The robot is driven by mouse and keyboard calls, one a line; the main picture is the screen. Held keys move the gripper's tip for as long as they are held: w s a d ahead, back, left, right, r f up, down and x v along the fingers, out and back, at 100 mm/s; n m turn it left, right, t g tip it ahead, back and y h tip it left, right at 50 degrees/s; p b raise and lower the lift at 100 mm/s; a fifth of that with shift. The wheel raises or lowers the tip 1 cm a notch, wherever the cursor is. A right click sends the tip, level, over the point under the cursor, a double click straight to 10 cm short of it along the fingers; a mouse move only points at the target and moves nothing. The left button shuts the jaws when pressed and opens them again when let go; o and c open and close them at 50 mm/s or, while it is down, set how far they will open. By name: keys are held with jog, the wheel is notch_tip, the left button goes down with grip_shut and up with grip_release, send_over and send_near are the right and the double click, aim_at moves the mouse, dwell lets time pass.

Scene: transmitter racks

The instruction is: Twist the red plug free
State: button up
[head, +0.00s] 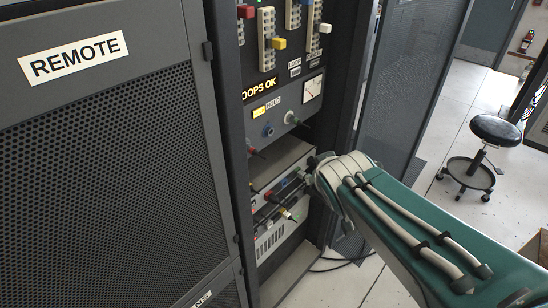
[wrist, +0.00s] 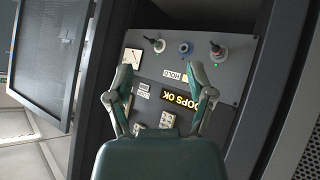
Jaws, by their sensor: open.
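In the head view the plug (head: 252,151) is small and dark at the panel's lower left. My gripper (wrist: 160,72) is open and empty, its two fingers spread in front of the panel. In the head view my gripper (head: 312,178) is right of the plug and apart from it, and its fingers are hard to make out.
A blue connector (wrist: 185,48) and a white-ringed plug (wrist: 155,44) sit beside the red plug. Cabled plugs (head: 284,212) fill a lower shelf. A perforated door (head: 400,80) stands open at the right, and a "REMOTE" cabinet (head: 110,150) stands left. A stool (head: 494,131) is far right.

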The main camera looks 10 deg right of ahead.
jog(key=w+a+f+n+t+y, duration=0.15)
jog(key=w+n, duration=0.25)
jog(key=w, duration=0.5)
jog(key=n+y, duration=0.4)
jog(key=y, duration=0.3)
send_near(253, 153)
jog(key=shift+t, duration=0.45)
jog(key=x, duration=1)
jog(key=shift+w+f, duration=0.15)
jog(key=shift+f, duration=0.05)
grip_shut()
jog(key=shift+n, duration=0.3)
jog(key=shift+a+f+n+t+h, duration=0.15)
jog(key=shift+n+t+h, duration=0.6)
jog(key=shift+n, duration=0.75)
